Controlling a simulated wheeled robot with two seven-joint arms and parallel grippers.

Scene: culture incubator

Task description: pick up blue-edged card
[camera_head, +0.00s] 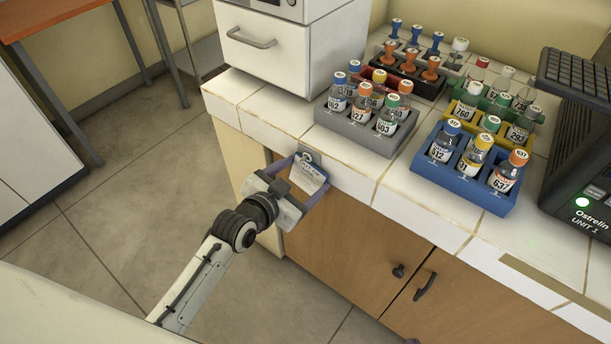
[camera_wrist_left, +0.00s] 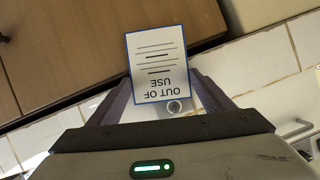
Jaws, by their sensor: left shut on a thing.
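The blue-edged card (camera_head: 309,173) is white with dark print and hangs at the front edge of the tiled counter, left of the vial racks. In the left wrist view the card (camera_wrist_left: 158,62) reads "OUT OF USE" upside down, with a thin blue border. My left gripper (camera_head: 306,182) is at the card, its two fingers on either side of it. In the left wrist view the fingers of the left gripper (camera_wrist_left: 160,98) meet the card's lettered end. A small round grey piece lies by that end. My right gripper is in neither view.
Racks of capped vials stand on the counter, including a grey rack (camera_head: 352,131) and a blue rack (camera_head: 461,182). A white drawer unit (camera_head: 270,45) stands behind the card. Wooden cabinet doors (camera_head: 345,235) are below the counter. A dark device (camera_head: 585,205) is at the right.

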